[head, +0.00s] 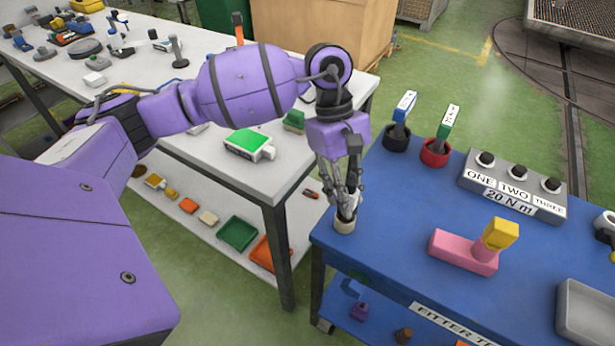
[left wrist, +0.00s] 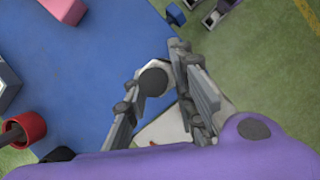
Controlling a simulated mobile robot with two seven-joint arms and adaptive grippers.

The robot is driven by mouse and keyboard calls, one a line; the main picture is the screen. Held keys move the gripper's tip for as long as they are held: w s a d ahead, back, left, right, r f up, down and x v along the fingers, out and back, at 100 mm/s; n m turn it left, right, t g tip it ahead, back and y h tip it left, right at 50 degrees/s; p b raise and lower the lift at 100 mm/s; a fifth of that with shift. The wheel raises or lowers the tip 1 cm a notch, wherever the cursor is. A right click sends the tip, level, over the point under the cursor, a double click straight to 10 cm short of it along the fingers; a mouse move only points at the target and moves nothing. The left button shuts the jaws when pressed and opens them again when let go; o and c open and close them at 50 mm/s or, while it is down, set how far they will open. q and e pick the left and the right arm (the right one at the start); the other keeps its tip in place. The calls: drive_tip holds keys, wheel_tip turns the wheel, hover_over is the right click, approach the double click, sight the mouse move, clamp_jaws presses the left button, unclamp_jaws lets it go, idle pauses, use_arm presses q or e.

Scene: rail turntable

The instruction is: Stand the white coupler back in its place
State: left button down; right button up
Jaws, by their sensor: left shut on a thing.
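My left gripper (head: 346,200) points down at the near left corner of the blue table. I cannot tell whether the coupler's lower end is inside the cup. My right gripper is not in view.
On the blue table (head: 385,235) stand a black cup (head: 396,140) and a red cup (head: 434,154), each holding a labelled coupler. A grey button box (head: 513,188), a pink block (head: 463,252) and a grey tray (head: 590,315) are further right. A white-topped bench (head: 205,150) stands left.

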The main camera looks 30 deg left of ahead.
use_arm(q)
drive_tip(key=shift+w+f+b, duration=0.1)
drive_tip(key=shift+f+b, duration=0.5)
drive_tip(key=shift+f, duration=0.3)
drive_tip(key=c, duration=1.4)
unclamp_jaws()
drive_tip(key=v, duration=1.2)
drive_tip(key=shift+r, duration=0.1)
